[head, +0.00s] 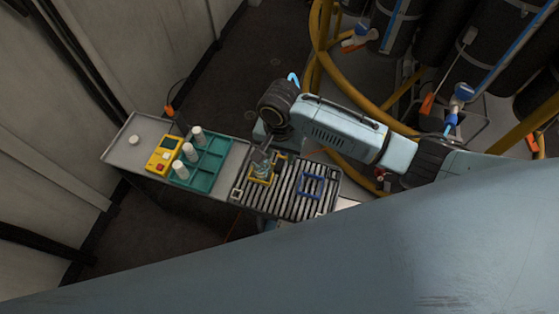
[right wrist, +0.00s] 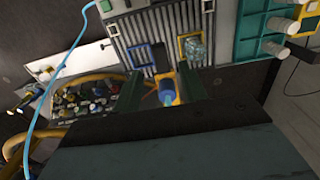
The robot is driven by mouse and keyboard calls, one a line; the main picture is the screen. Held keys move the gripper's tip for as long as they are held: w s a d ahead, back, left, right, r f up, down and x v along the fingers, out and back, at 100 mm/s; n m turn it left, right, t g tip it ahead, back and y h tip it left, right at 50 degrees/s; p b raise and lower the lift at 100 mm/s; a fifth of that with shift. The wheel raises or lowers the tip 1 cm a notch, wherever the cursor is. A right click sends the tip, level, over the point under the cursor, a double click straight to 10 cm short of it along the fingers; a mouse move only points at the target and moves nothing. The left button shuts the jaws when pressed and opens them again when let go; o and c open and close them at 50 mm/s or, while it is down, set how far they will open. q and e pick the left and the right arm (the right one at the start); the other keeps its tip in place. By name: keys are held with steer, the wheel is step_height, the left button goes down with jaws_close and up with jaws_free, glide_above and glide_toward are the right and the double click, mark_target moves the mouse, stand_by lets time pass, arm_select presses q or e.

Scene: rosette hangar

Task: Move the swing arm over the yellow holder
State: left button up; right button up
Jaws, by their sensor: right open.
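The yellow holder (head: 250,180) is a square frame on the slatted bed, with a clear glass-like piece (head: 262,168) in it. In the right wrist view the yellow holder (right wrist: 182,50) is ahead of the fingers. My right gripper (right wrist: 157,82) is open, with a dark finger on each side of a blue knob (right wrist: 165,96) with yellow beside it. This may be part of the swing arm; I cannot tell whether the fingers touch it. In the head view my right wrist hides most of this spot. My left gripper is not in view.
A blue square frame (head: 311,186) sits right of the yellow holder on the slatted bed (head: 290,205). A teal tray (head: 212,160) with several white cylinders and a yellow box (head: 163,155) lie to the left. Yellow hoses (head: 318,60) and dark cylinders stand behind.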

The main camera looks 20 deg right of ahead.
mark_target(280, 165)
steer(key=shift+f, duration=2.15)
steer(key=shift+c, duration=0.3)
jaws_close()
